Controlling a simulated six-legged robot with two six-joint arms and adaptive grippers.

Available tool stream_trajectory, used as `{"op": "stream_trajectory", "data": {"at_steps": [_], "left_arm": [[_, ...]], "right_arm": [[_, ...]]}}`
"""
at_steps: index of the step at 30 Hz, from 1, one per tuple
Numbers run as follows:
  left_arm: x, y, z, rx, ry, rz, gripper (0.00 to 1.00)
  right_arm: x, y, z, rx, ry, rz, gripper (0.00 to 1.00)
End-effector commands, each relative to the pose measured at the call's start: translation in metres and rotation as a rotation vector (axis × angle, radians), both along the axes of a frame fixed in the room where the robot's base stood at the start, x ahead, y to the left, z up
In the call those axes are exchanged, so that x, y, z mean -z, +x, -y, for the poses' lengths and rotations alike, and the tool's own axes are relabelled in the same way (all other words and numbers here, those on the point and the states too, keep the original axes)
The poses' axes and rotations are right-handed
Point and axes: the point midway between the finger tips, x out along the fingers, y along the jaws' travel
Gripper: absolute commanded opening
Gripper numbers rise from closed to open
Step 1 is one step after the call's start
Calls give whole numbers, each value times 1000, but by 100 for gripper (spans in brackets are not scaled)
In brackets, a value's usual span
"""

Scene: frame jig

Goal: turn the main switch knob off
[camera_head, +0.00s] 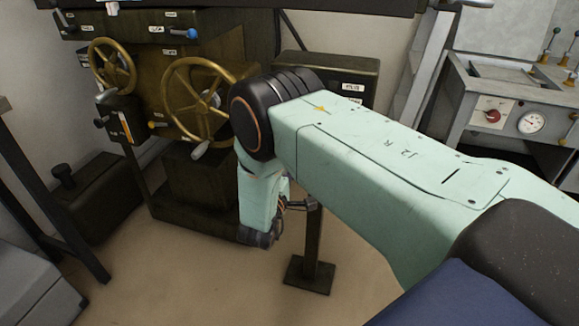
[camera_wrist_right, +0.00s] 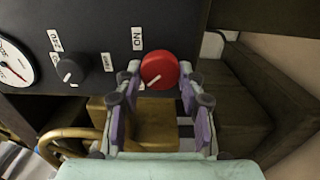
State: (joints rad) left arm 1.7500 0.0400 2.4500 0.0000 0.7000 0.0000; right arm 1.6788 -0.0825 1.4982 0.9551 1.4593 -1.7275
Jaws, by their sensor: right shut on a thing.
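The red round knob (camera_wrist_right: 160,66) sits on a black panel (camera_wrist_right: 97,27) in the right wrist view, below and right of a white ON label (camera_wrist_right: 137,38). A pale pointer mark shows near its lower left edge. My right gripper (camera_wrist_right: 160,78) has its two fingers on either side of the knob and is shut on it. In the head view my right arm reaches in from the right, and the gripper is mostly hidden behind its wrist. The held knob cannot be made out there. My left gripper is in neither view.
A small black knob (camera_wrist_right: 70,71) and a white gauge (camera_wrist_right: 14,64) are left of the red knob. Brass handwheels (camera_head: 197,99) stand close to my arm. A grey console (camera_head: 505,95) at the right carries another red knob (camera_head: 490,115).

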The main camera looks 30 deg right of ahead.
Motion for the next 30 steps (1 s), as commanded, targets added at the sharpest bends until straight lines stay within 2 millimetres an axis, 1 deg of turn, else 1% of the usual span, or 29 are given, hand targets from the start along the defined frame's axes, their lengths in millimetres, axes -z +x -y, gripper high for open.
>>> {"op": "stream_trajectory", "data": {"at_steps": [3, 4, 11, 19, 22, 26, 30], "left_arm": [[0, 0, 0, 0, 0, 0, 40], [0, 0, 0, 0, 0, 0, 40], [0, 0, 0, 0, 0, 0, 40], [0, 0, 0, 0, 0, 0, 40], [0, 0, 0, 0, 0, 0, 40], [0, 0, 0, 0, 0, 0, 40], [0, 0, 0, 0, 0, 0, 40]], "right_arm": [[2, -1, -1, -2, 0, -6, 7], [2, -1, -1, -2, 0, -6, 41], [1, -1, -1, -1, 0, -4, 60], [0, 0, 0, -1, 0, -1, 61], [1, -2, -3, -2, 1, -2, 61], [1, -12, -17, -5, 0, -4, 61], [0, -31, -39, -6, -1, -4, 61]]}}
